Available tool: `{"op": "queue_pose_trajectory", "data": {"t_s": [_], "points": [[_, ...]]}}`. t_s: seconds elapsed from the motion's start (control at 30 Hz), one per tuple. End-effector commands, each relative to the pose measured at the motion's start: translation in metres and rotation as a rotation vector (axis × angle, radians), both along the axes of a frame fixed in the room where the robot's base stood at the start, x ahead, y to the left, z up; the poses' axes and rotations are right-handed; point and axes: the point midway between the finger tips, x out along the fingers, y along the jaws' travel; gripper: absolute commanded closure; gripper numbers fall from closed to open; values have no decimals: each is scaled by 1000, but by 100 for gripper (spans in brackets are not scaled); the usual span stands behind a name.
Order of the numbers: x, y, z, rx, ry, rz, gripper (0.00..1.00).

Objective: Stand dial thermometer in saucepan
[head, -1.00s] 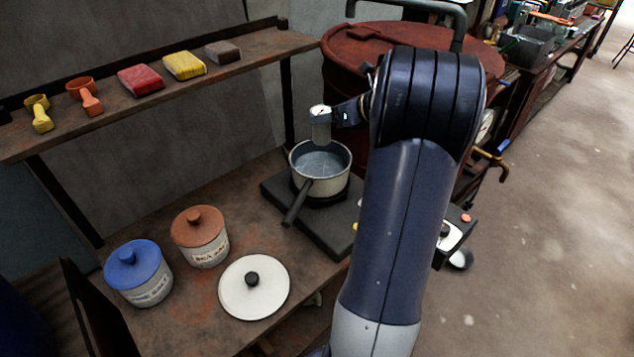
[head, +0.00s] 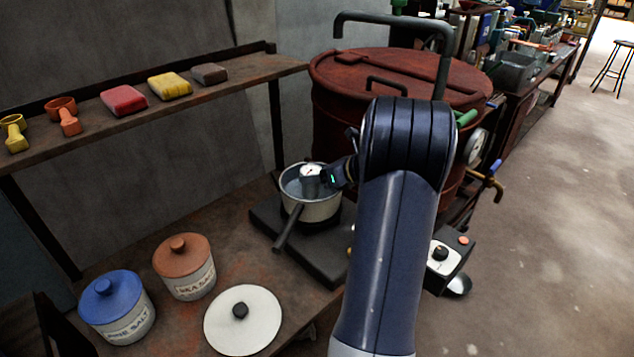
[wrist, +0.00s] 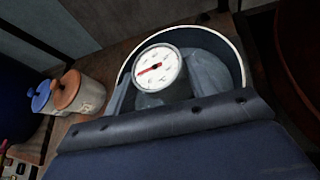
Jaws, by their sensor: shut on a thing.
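The dial thermometer (head: 311,171) has a round white face with a red needle, seen closely in the wrist view (wrist: 158,67). The cream saucepan (head: 309,209) with a dark handle sits on a black hotplate, with greyish liquid inside. My gripper (head: 327,179) is shut on the thermometer, whose dial is over the pan opening near the rim. In the wrist view the dial lies within the pan's rim (wrist: 243,75). The thermometer's lower end is hidden, so I cannot tell whether it touches the pan's bottom.
The black hotplate (head: 272,227) stands on the bench beside a large rust-red vat (head: 335,110). A white lid (head: 262,330), a brown-lidded jar (head: 190,284) and a blue-lidded jar (head: 125,325) stand in front. A shelf (head: 85,127) with scoops and coloured blocks runs behind.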

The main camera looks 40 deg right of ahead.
Motion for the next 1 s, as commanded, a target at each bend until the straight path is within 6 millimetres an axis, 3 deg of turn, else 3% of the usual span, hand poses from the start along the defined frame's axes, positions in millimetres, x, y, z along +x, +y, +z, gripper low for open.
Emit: {"op": "queue_pose_trajectory", "data": {"t_s": [0.1, 0.43, 0.47, 0.5, 0.7, 1.0], "points": [[0, 0, -18, 2, 1, -1, 73], [0, 0, -21, 0, 0, -1, 73], [0, 0, -20, 0, 0, -1, 44], [0, 0, -20, 0, 0, -1, 41], [0, 0, -20, 0, 0, -1, 24], [-2, -1, -17, -1, -1, -2, 24]]}}
